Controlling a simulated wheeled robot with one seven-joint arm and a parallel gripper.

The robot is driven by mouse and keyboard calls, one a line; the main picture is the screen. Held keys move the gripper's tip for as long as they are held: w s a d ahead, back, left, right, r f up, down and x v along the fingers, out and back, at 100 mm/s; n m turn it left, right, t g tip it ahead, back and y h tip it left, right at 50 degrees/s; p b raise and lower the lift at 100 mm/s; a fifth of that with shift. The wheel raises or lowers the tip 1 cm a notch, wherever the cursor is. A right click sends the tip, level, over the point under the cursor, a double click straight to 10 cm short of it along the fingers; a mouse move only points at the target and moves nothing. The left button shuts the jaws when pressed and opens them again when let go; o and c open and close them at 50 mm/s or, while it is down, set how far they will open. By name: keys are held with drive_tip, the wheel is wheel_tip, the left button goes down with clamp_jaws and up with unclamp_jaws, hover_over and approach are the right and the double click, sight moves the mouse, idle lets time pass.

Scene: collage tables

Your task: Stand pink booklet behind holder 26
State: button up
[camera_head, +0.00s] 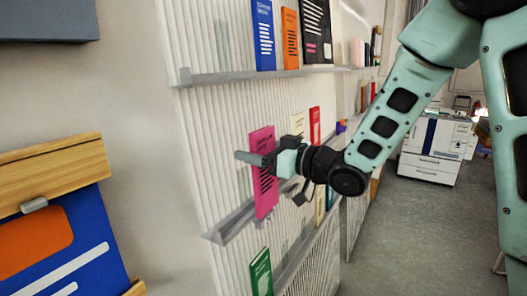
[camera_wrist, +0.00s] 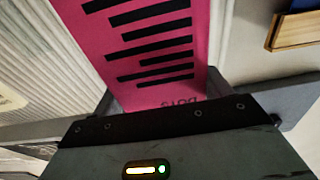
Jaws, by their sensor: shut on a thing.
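The pink booklet (camera_head: 262,195) with black bars is upright in front of the ribbed wall panel in the head view. My gripper (camera_head: 262,160) is shut on it, with one finger showing past its left edge. The booklet fills the upper middle of the wrist view (camera_wrist: 150,50), with the fingers at its two sides. Its lower end is close to the middle grey ledge (camera_head: 230,225); I cannot tell whether they touch. No number 26 is readable, so I cannot tell which ledge or holder it is.
The upper ledge (camera_head: 215,77) holds blue (camera_head: 263,35), orange (camera_head: 290,38) and black (camera_head: 316,32) booklets. A red booklet (camera_head: 314,125) stands behind my gripper. A green booklet (camera_head: 261,272) stands lower down. A wooden holder (camera_head: 50,170) with a blue booklet (camera_head: 70,240) is at left.

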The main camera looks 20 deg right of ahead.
drive_tip(key=shift+f+b+x, duration=0.15)
drive_tip(key=shift+b+x, duration=0.1)
drive_tip(key=shift+x, duration=1.15)
drive_tip(key=shift+f+b+x, duration=0.1)
drive_tip(key=shift+b+x, duration=0.15)
drive_tip(key=shift+x, duration=1.15)
drive_tip(key=shift+f+b, duration=0.1)
drive_tip(key=shift+b, duration=0.2)
drive_tip(key=shift+f+b, duration=0.5)
drive_tip(key=shift+b, duration=0.05)
drive_tip(key=shift+s, duration=0.1)
drive_tip(key=shift+d+f+b, duration=0.1)
drive_tip(key=shift+f+b, duration=0.45)
drive_tip(key=shift+b, duration=0.05)
drive_tip(key=o, duration=1.3)
